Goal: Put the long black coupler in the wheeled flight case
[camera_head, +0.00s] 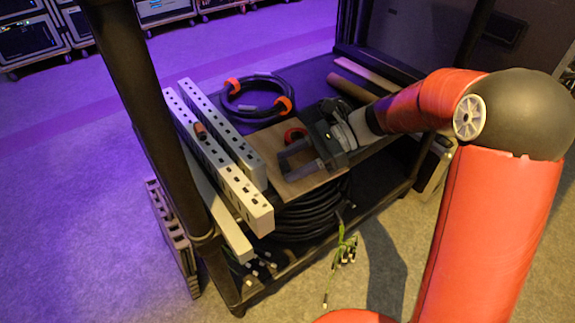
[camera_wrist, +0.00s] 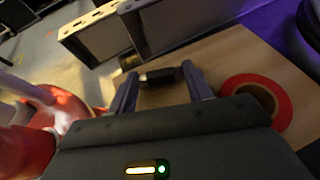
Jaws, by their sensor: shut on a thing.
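My gripper (camera_wrist: 158,76) is shut on a small black coupler (camera_wrist: 160,77), which lies crosswise between the two fingertips in the wrist view. The coupler is close above a wooden board; I cannot tell if it touches. In the head view my gripper (camera_head: 284,164) reaches in from the right over the board, and the coupler is too small and dark to make out. Wheeled flight cases (camera_head: 27,40) stand along the wall at the back left, with another (camera_head: 163,10) further right. I cannot tell which one the task means.
The wooden board (camera_head: 258,142) lies on a black cart, with a red tape ring (camera_wrist: 276,112) beside my gripper. Long pale power strips (camera_head: 226,172) lie left of it, a cable coil with orange ties (camera_head: 263,78) behind. Dark cart posts (camera_head: 150,95) stand as obstacles. The purple-lit floor behind is clear.

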